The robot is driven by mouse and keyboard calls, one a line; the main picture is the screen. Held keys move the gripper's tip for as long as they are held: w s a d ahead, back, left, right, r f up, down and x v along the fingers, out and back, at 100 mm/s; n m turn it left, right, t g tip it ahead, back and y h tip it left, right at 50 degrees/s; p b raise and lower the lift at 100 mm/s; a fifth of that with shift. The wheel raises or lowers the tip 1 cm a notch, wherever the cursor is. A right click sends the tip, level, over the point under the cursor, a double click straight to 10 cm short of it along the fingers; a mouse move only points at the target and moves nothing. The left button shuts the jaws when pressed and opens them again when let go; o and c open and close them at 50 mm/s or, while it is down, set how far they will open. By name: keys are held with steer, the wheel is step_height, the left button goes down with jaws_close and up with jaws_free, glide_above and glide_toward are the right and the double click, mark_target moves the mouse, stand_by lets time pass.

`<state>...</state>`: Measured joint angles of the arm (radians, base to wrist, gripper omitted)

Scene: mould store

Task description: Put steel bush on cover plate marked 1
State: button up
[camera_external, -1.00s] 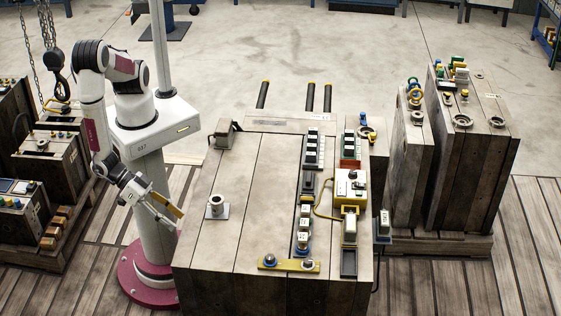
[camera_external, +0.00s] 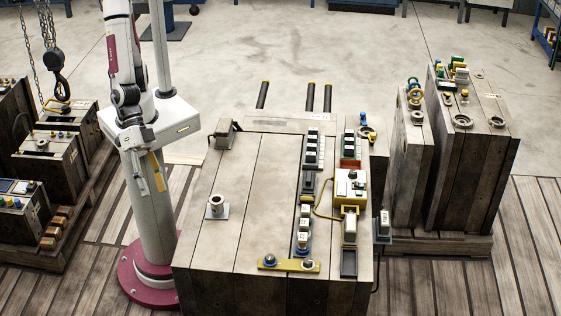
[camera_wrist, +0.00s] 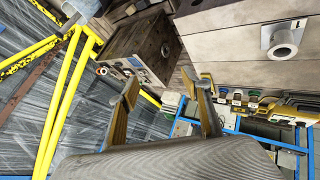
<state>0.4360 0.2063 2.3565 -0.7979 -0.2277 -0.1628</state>
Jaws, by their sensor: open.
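The steel bush (camera_external: 216,201) is a short grey cylinder standing upright on a small square grey plate (camera_external: 222,214), at the left of the wooden block's top. In the wrist view the bush (camera_wrist: 284,49) shows at the upper right, open end visible. I cannot make out which part is the cover plate marked 1; small markings on the block's parts are too small to read. My gripper (camera_external: 152,184) hangs in front of my column, left of the block and apart from the bush. In the wrist view its fingers (camera_wrist: 168,84) are wide apart with nothing between them.
The large wooden block (camera_external: 245,185) has bare boards around the bush. Rows of switch-like modules (camera_external: 304,220), a yellow box (camera_external: 350,187) and a yellow bar (camera_external: 288,265) occupy its right and front. A grey bracket (camera_external: 224,134) stands at its back left. Other blocks (camera_external: 470,150) stand right.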

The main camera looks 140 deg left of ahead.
steer(key=s+a+r+m+h, duration=0.2)
steer(key=s+r, duration=0.3)
steer(key=r, duration=0.2)
steer(key=s+a+r+m+g+y, duration=0.1)
steer(key=s+a+r+m, duration=0.1)
steer(key=s+a, duration=0.6)
steer(key=s+a+r+m+g+y, duration=0.1)
steer(key=s+a+r+m+y, duration=0.1)
steer(key=s+a+r, duration=0.2)
steer(key=s+a, duration=0.3)
steer(key=s, duration=0.5)
steer(key=shift+s+a+r+m+g+y, duration=0.2)
steer(key=shift+s+a+m+g+y, duration=0.1)
steer(key=shift+s+a+g, duration=0.1)
